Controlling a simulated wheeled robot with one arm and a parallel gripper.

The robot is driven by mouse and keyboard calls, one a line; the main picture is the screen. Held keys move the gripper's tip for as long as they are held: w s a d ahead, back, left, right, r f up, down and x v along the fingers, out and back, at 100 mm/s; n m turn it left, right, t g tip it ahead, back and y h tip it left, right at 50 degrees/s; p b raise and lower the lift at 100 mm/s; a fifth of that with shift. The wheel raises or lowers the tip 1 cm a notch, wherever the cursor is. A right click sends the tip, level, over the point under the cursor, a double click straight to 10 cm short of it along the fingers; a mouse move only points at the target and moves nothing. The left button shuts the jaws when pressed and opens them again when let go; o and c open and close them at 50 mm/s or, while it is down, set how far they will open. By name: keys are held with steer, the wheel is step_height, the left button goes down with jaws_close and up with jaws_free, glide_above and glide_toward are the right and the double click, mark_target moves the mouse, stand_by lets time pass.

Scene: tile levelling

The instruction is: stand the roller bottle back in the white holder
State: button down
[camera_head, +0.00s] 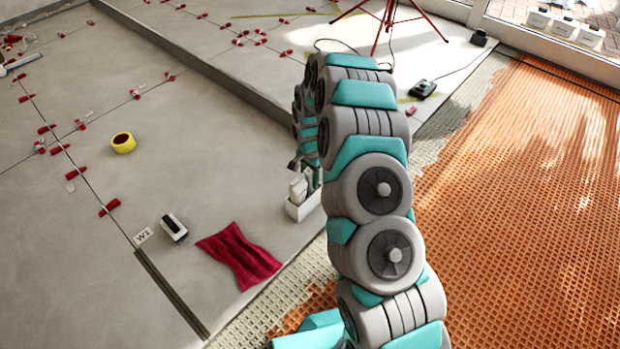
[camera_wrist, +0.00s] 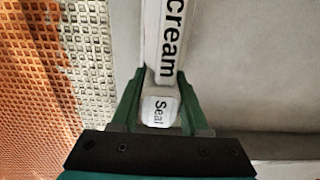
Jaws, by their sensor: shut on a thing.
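In the wrist view, the green fingers of my gripper (camera_wrist: 161,88) are shut on a small white bottle (camera_wrist: 160,111) labelled "Seal", the rest of the word cut off. I take it for the roller bottle; its roller end is not clear to see. A longer white container (camera_wrist: 163,40) marked "cream" lies just beyond it in the picture. In the head view, the white holder (camera_head: 300,210) stands at the edge of the grey floor, with white containers (camera_head: 298,186) in or above it. My arm hides its right side, and the gripper is mostly hidden there.
A red cloth (camera_head: 238,256) and a white-and-black device (camera_head: 173,228) lie left of the holder. A yellow tape roll (camera_head: 123,142) is farther back. Orange matting (camera_head: 530,220) covers the right. Bare floor lies between the tape and holder.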

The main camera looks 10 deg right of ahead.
steer(key=shift+c, duration=2)
jaws_free()
